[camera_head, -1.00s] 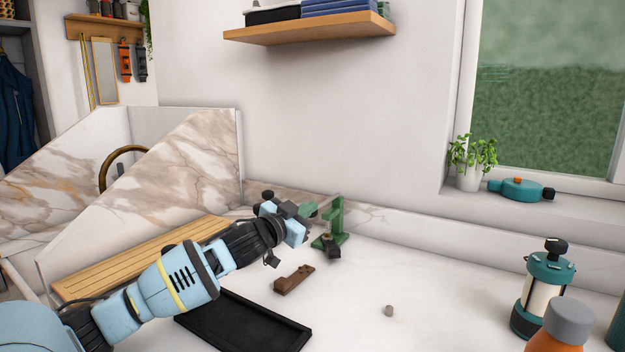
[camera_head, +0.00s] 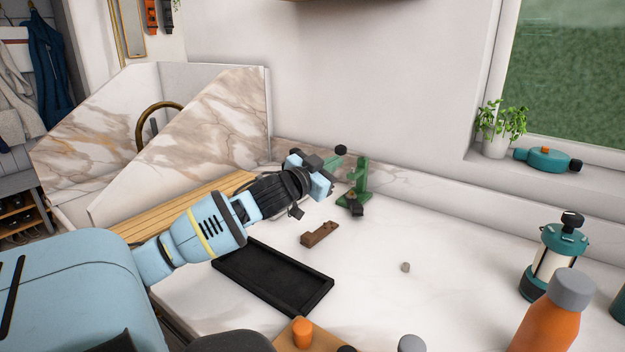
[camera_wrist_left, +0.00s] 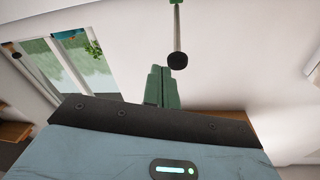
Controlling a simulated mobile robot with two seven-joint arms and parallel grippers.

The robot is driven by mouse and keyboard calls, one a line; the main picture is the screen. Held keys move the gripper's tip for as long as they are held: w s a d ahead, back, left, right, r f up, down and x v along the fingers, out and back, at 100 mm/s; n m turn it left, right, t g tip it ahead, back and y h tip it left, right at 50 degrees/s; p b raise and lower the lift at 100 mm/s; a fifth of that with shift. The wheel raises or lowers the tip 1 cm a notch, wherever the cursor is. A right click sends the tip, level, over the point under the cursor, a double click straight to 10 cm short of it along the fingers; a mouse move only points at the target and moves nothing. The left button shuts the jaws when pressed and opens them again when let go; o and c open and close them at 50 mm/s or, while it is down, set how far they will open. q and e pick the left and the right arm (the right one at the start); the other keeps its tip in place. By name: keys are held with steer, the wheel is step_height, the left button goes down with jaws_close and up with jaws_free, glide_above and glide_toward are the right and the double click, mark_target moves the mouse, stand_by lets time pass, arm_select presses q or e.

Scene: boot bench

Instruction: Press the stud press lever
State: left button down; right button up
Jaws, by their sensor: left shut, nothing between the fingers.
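The green stud press (camera_head: 360,183) stands on the pale counter near the back wall. Its lever has a round black knob (camera_head: 341,149), which also shows at the end of a thin rod in the left wrist view (camera_wrist_left: 177,61). My left gripper (camera_head: 336,162) is at the left of the press, its green fingers shut and empty. In the left wrist view the fingertips (camera_wrist_left: 163,80) are close to the knob. I cannot tell if they touch it. Part of the lever is hidden in the head view. My right gripper is not in view.
A brown block (camera_head: 319,235) and a black tray (camera_head: 225,262) lie in front of the press. A small grey piece (camera_head: 405,267) lies to the right. A teal lantern (camera_head: 553,262) and an orange bottle (camera_head: 548,315) stand far right. The counter middle is mostly clear.

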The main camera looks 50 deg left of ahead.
arm_select(q)
steer(key=f+v, duration=0.1)
steer(key=v, duration=0.6)
steer(key=shift+f, duration=0.4)
stand_by(0.4)
